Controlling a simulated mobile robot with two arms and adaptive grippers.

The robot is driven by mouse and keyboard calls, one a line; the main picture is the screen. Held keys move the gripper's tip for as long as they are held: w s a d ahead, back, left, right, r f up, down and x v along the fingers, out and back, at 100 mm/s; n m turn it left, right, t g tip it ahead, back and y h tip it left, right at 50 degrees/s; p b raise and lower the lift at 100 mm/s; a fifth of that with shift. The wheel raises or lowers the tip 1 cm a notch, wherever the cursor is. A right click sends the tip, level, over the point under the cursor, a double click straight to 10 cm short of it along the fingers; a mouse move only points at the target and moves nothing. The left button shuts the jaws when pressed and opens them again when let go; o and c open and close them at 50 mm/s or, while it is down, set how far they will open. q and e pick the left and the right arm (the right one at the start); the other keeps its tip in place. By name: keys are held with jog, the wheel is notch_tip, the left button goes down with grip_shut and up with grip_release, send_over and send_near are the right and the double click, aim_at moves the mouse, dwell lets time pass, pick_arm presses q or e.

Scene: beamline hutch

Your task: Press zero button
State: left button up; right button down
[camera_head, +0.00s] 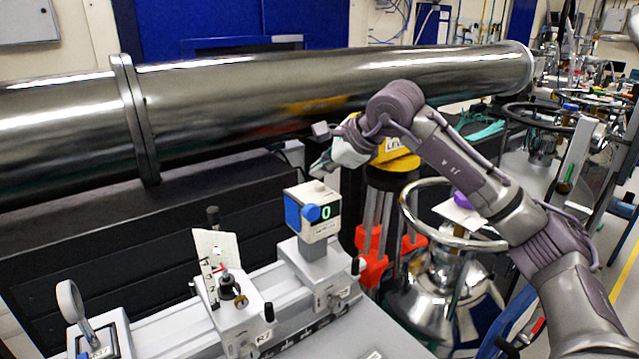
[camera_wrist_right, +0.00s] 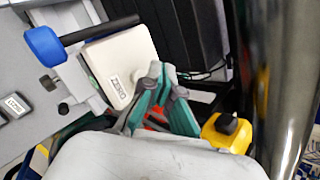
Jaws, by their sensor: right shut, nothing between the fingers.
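The white meter box (camera_head: 322,232), with a green "0" on its display (camera_head: 326,212) and blue parts on its left side, stands on a rail carrier in the head view. In the right wrist view the box's pale top face (camera_wrist_right: 122,62) carries a "ZERO" label (camera_wrist_right: 114,85). A small pale round button (camera_wrist_right: 93,84) appears beside the label. My right gripper (camera_head: 320,170) is shut and empty, just above the box at its back right. Its teal fingers (camera_wrist_right: 155,72) show beside the box's edge in the wrist view; contact cannot be told. My left gripper is out of view.
A large steel pipe (camera_head: 300,85) runs behind the box. The rail's other carriers (camera_head: 240,313) stand to the left. A yellow-topped stand (camera_head: 398,160) and a steel vessel with a ring handle (camera_head: 440,300) are to the right, close to my right arm.

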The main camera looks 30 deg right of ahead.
aim_at(322, 185)
jog(key=shift+r+p, duration=2.05)
jog(key=shift+r, duration=0.55)
jog(key=shift+f, duration=0.1)
